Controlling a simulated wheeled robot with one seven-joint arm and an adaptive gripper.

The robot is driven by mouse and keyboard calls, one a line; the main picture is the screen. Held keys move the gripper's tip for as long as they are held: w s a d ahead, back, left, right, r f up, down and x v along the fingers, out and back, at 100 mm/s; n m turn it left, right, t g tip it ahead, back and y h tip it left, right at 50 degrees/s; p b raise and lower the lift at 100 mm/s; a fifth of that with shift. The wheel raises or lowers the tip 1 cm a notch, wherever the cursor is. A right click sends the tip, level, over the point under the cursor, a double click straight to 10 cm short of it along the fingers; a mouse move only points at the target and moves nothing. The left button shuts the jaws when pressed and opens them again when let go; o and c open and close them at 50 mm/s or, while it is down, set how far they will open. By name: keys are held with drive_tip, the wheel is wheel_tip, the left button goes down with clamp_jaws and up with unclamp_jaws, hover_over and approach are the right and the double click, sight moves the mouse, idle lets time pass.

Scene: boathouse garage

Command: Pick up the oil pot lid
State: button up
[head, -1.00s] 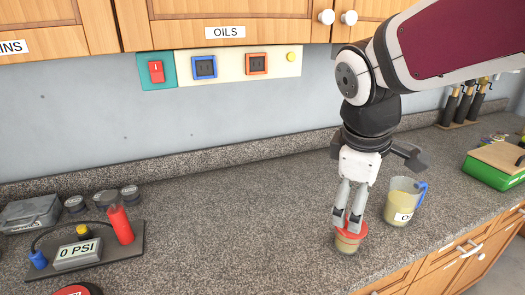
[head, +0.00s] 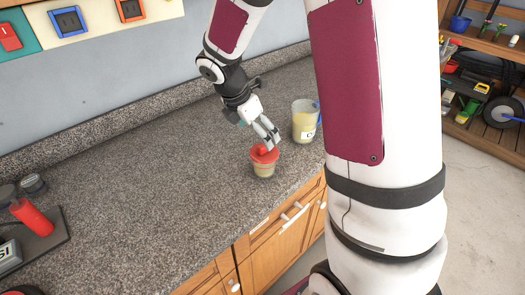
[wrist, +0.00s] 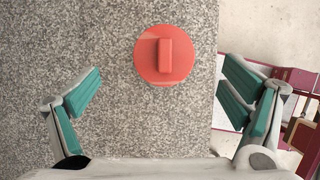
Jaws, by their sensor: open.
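The oil pot lid (head: 264,154) is red and round with a bar-shaped handle. It sits on top of the small oil pot (head: 263,170) on the counter. In the wrist view the lid (wrist: 164,56) shows from above, beyond the fingertips and between their lines. My gripper (head: 269,138) is at the lid in the head view, just above and behind it. In the wrist view my gripper (wrist: 160,88) is wide open with green finger pads and nothing between them. The pot body is hidden under the lid in the wrist view.
A clear jug (head: 304,122) with yellowish liquid and a blue handle stands right of the pot. The speckled counter (head: 150,165) is clear to the left. A red cylinder (head: 32,217) stands on a dark board at the far left. The counter's front edge is close to the pot.

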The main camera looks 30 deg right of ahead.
sight(264, 147)
drive_tip(key=shift+s+x, duration=0.15)
drive_tip(key=shift+x, duration=1.6)
drive_tip(key=shift+s+x, duration=0.2)
drive_tip(key=shift+x, duration=1.6)
drive_tip(key=shift+a, duration=0.1)
drive_tip(key=c, duration=1)
